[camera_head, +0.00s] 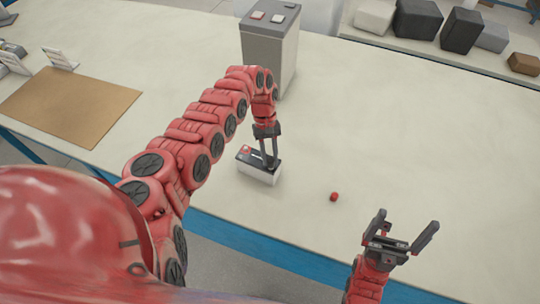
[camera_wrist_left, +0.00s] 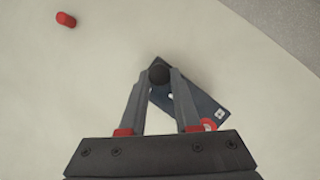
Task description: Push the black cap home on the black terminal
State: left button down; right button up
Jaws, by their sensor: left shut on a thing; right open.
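A small battery (camera_head: 258,176) with a pale body and dark top stands on the table; its dark top also shows in the left wrist view (camera_wrist_left: 208,104). A red ring-shaped mark (camera_wrist_left: 208,124) is at one end of that top. My left gripper (camera_head: 272,166) points down at the other end, shut on the round black cap (camera_wrist_left: 158,74). The cap is over the battery's end; the black terminal is hidden, and I cannot tell how far down the cap sits.
A loose red cap (camera_head: 334,197) lies on the table right of the battery. A tall grey battery (camera_head: 270,45) stands behind my left arm. A brown mat (camera_head: 68,105) lies at left. Dark and pale blocks (camera_head: 462,30) stand at back right. The table's right side is clear.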

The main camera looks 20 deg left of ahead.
pick_arm(q)
jog(key=shift+f+b, duration=0.5)
jog(key=shift+f, duration=0.35)
dwell(1.1)
jog(key=shift+c, duration=0.3)
grip_release()
dwell(0.3)
jog(key=shift+r, duration=0.1)
notch_tip(320, 180, up, 7)
jog(key=p, duration=0.7)
dwell(0.4)
